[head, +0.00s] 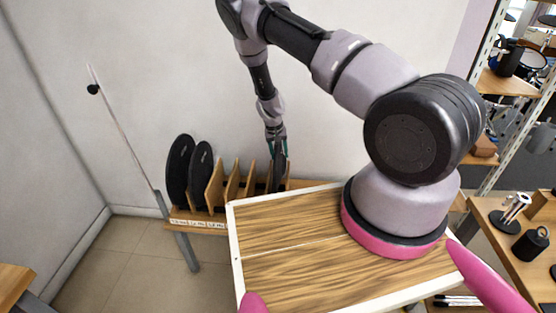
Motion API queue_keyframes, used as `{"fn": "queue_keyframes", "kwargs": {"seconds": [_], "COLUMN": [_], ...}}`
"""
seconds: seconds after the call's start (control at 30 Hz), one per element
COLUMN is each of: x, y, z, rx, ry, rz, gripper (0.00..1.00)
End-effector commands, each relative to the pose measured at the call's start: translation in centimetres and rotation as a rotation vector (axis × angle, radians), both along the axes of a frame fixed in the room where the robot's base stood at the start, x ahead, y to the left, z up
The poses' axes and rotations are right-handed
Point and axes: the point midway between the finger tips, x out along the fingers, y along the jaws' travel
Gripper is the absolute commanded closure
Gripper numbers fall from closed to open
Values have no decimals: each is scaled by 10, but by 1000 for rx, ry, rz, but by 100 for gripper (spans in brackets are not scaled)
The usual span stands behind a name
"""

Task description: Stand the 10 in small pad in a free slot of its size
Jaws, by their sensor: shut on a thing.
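My gripper (277,152) is at the far rack, pointing down, shut on a dark pad (279,174). The pad is seen nearly edge-on and looks upright, among the wooden dividers near the right end of the rack. I cannot tell whether its lower edge rests on the rack base. The slotted rack (198,225) is wooden, with upright dividers and white labels along its front, too small to read surely. Two larger black round pads, one at the left end (180,168) and one beside it (201,172), stand upright in the rack. Slots between the middle dividers (232,182) look empty.
My wood-topped base fills the lower middle, in front of the rack's right part. Shelves and a wooden table (500,225) with small items are at the right. A wall is behind the rack.

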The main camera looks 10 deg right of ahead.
Motion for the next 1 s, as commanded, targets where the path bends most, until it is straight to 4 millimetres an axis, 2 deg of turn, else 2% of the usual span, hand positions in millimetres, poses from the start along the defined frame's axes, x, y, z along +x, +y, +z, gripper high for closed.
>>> {"fn": "queue_keyframes", "kwargs": {"seconds": [0.37,1.0], "x": [1,1], "y": [0,0], "z": [4,48], "rx": [0,1], "ry": [-2,-2], "rz": [-1,-1], "gripper": [100,100]}}
